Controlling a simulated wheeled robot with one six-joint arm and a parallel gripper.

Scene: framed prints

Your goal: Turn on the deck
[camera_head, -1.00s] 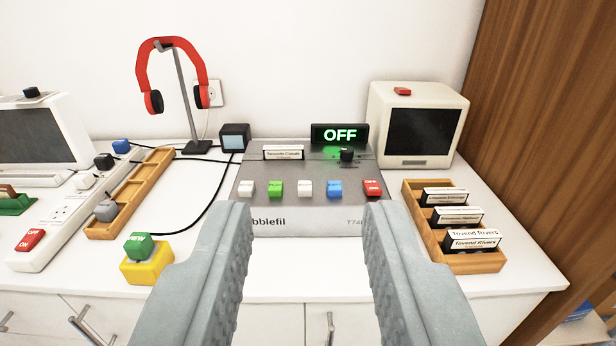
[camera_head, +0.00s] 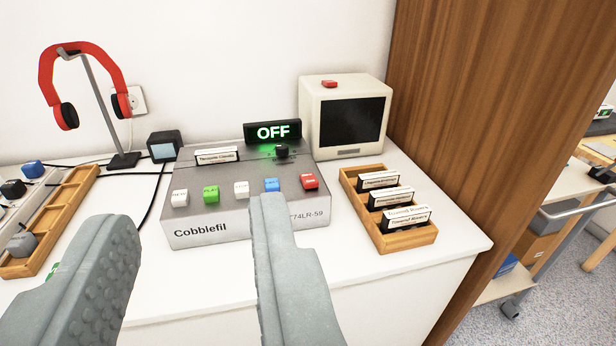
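The grey deck (camera_head: 208,230), marked Cobblefil, sits on the white desk. Its display (camera_head: 272,132) reads OFF in green. Along its front slope are a white button (camera_head: 180,198), a green button (camera_head: 211,194), another white button (camera_head: 241,189), a blue button (camera_head: 271,185) and a red button (camera_head: 310,181) at the right end. A black knob (camera_head: 281,151) is below the display. My gripper (camera_head: 190,225) is open and empty in front of the deck. Its right finger overlaps the deck's front near the blue button; contact cannot be told.
A wooden tray of labelled cartridges (camera_head: 408,240) stands right of the deck, with a small cream monitor (camera_head: 350,118) behind. Red headphones (camera_head: 85,80) hang on a stand at left. A brown wooden panel (camera_head: 465,130) rises at the right desk edge.

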